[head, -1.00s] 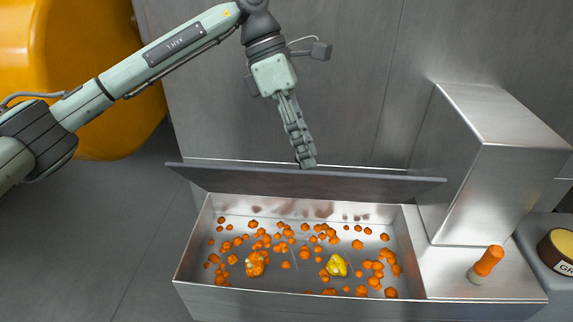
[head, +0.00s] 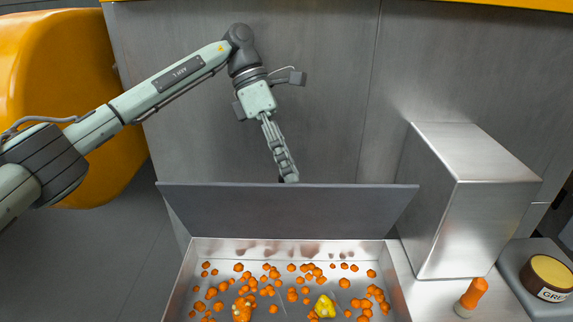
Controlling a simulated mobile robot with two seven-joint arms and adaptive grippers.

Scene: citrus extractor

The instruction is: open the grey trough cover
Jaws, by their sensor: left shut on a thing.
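The grey trough cover (head: 290,211) stands raised on its long back side, steeply tilted, with the trough open in front of it. My left gripper (head: 289,178) is at the cover's top edge, near its middle, with its fingers pointing down. It is shut on the cover's edge; the fingertips are partly hidden behind the cover. The metal trough (head: 290,246) holds many small orange pieces, a larger orange lump (head: 242,309) and a yellow lump (head: 325,306). My right gripper is not in view.
A metal box housing (head: 475,190) stands right of the trough. An orange-handled tool or knob (head: 473,297) is in front of it. A round tin (head: 548,275) sits at the far right. A grey wall (head: 320,80) rises behind, and a big orange rounded body (head: 60,80) is at left.

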